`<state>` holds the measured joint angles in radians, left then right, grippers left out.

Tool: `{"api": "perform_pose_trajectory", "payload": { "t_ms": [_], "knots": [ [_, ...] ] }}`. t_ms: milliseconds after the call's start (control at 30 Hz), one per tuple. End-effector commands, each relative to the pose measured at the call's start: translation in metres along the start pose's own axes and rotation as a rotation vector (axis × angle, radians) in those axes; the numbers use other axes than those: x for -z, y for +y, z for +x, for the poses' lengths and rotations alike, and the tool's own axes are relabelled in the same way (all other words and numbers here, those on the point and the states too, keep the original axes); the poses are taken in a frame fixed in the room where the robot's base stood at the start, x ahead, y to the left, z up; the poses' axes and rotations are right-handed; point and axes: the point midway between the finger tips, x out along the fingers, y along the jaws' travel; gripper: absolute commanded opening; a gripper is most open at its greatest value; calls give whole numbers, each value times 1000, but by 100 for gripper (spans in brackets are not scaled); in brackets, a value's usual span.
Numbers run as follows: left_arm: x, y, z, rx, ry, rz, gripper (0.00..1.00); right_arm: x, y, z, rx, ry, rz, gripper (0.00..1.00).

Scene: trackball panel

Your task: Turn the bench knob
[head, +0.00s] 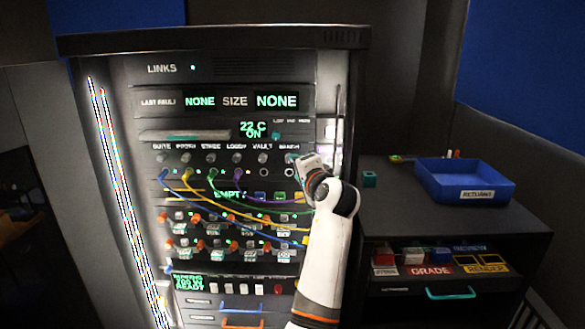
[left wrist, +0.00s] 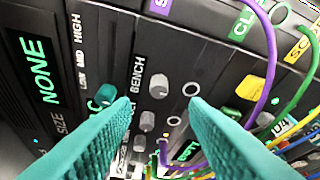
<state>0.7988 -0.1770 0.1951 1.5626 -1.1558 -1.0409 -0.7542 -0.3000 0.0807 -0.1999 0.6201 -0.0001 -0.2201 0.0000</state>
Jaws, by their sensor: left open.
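The bench knob (left wrist: 158,88) is a small grey knob beside the BENCH label in the left wrist view. In the head view the BENCH label (head: 289,148) is at the right end of the row of knobs, and my gripper hides the knob under it. My left gripper (head: 294,159) is at that spot, close to the panel. In the left wrist view its two teal fingers (left wrist: 160,104) are open and empty. The knob shows in the gap between the fingertips, apart from both; its depth relative to them is unclear. My right gripper is out of view.
A neighbouring grey knob (left wrist: 147,121) and a teal knob (left wrist: 103,97) by LOW MID HIGH are close to the fingers. Purple (left wrist: 268,75) and other cables hang from sockets nearby. A blue returns bin (head: 463,184) stands on the cabinet at right.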

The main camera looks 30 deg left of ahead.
Motion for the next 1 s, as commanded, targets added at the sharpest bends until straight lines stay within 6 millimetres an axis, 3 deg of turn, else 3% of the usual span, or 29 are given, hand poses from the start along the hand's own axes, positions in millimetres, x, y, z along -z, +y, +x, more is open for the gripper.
{"api": "perform_pose_trajectory", "payload": {
  "t_ms": [200,400,1000],
  "knots": [
    [0,-2,-44,2,-1,-2,41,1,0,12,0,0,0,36],
    [1,-1,-65,1,0,0,41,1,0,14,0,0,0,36],
    [0,-4,-67,5,-3,4,41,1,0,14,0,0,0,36]
  ]
}}
